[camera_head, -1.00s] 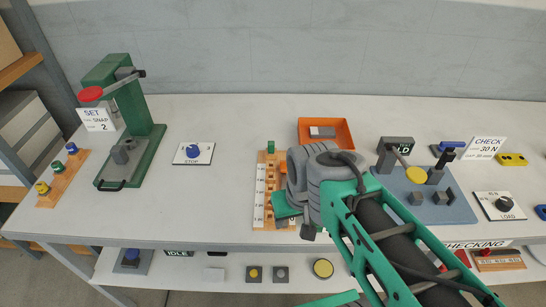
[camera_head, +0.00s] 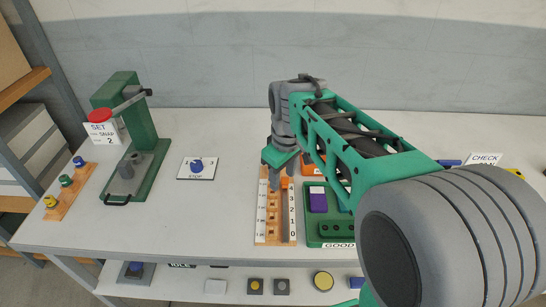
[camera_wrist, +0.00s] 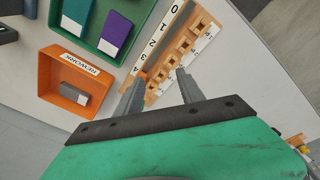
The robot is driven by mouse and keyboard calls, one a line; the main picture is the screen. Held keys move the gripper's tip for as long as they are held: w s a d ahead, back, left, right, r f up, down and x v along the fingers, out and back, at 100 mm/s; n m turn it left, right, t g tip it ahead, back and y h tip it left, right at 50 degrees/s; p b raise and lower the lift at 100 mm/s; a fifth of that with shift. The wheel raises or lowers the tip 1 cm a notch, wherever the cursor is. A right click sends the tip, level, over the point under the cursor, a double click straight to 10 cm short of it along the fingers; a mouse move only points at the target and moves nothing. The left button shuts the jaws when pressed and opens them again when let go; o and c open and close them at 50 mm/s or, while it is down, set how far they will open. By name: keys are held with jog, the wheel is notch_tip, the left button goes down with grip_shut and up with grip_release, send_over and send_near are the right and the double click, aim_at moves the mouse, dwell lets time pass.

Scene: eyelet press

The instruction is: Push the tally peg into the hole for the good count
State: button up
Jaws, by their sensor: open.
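A small orange piece, perhaps the tally peg, shows at the board's far end (camera_head: 285,182) and beside the left fingertip in the wrist view (camera_wrist: 144,73). My gripper (camera_head: 279,187) points down over this far end. In the wrist view its two fingers (camera_wrist: 161,77) are apart, with nothing clearly held between them. I cannot tell whether a finger touches the orange piece.
The green GOOD tray (camera_head: 313,237) stands close right of the board, holding a purple block (camera_head: 318,203) and a teal one (camera_wrist: 75,15). The orange REWORK tray (camera_wrist: 48,72) holds a grey block (camera_wrist: 74,92). A STOP knob (camera_head: 196,165) and green press (camera_head: 150,160) stand left.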

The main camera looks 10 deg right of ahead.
jog(key=w+n+p, duration=0.1)
jog(key=w+n, duration=0.1)
jog(key=w, duration=0.3)
jog(key=w+n+g+p, duration=0.1)
jog(key=w+n, duration=0.2)
jog(key=w, duration=0.2)
jog(key=w+d+f+n+p, duration=0.1)
jog(key=w+n, duration=0.2)
jog(key=w, duration=0.2)
jog(key=shift+w+g, duration=0.1)
jog(key=shift+g, duration=0.2)
notch_tip(320, 180, down, 8)
jog(key=shift+d+r+p, duration=0.1)
jog(key=shift+r+p, duration=0.05)
jog(key=shift+p, duration=0.95)
grip_shut()
